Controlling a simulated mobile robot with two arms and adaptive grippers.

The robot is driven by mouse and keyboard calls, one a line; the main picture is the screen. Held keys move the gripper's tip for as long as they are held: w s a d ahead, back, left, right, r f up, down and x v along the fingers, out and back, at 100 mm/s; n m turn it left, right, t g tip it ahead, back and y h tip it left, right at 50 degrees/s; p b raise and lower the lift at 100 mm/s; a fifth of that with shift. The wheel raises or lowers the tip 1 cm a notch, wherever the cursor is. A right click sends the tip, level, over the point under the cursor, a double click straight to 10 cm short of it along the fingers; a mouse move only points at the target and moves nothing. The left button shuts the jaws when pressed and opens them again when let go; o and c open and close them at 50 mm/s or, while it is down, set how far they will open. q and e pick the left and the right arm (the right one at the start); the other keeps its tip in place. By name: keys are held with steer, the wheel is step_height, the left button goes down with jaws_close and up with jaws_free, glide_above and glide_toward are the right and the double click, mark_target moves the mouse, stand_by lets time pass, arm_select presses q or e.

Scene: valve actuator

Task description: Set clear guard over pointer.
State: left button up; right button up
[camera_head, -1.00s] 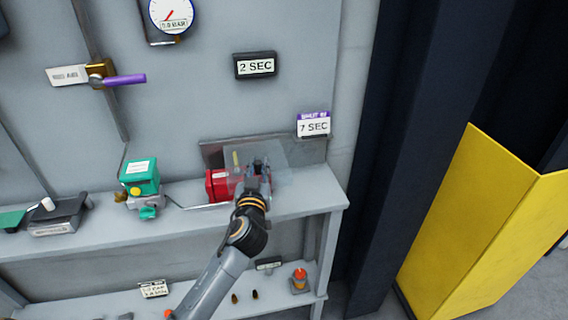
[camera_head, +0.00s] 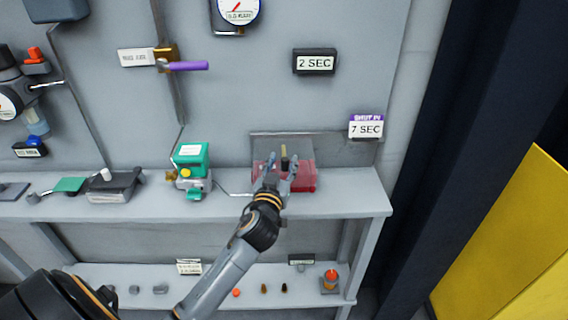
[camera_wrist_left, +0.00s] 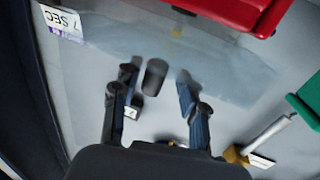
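The clear guard (camera_head: 262,145) is a see-through sheet over the red box (camera_head: 308,182) on the shelf. The yellow pointer (camera_head: 284,150) shows through it. In the left wrist view the guard (camera_wrist_left: 235,70) spans the middle, with the pointer (camera_wrist_left: 177,30) faint behind it and the red box (camera_wrist_left: 235,10) at the top. A dark knob (camera_wrist_left: 154,77) lies between and just beyond my fingertips. My left gripper (camera_head: 279,181) is at the front of the box, fingers apart on either side of the knob; they seem not to grip it. My right gripper is not in view.
A green-topped device (camera_head: 190,165) stands left of the box on the shelf (camera_head: 345,203). A purple-handled valve (camera_head: 185,66) and signs, one reading 7 SEC (camera_head: 366,128), are on the wall panel. A lower shelf holds small parts. The shelf right of the box is clear.

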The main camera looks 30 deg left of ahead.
arm_select(q)
steer(key=shift+d, duration=0.1)
steer(key=shift+s+d+f, duration=0.1)
steer(key=shift+s+d, duration=0.15)
steer(key=shift+s, duration=0.2)
steer(key=v, duration=1.1)
steer(key=shift+a, duration=0.15)
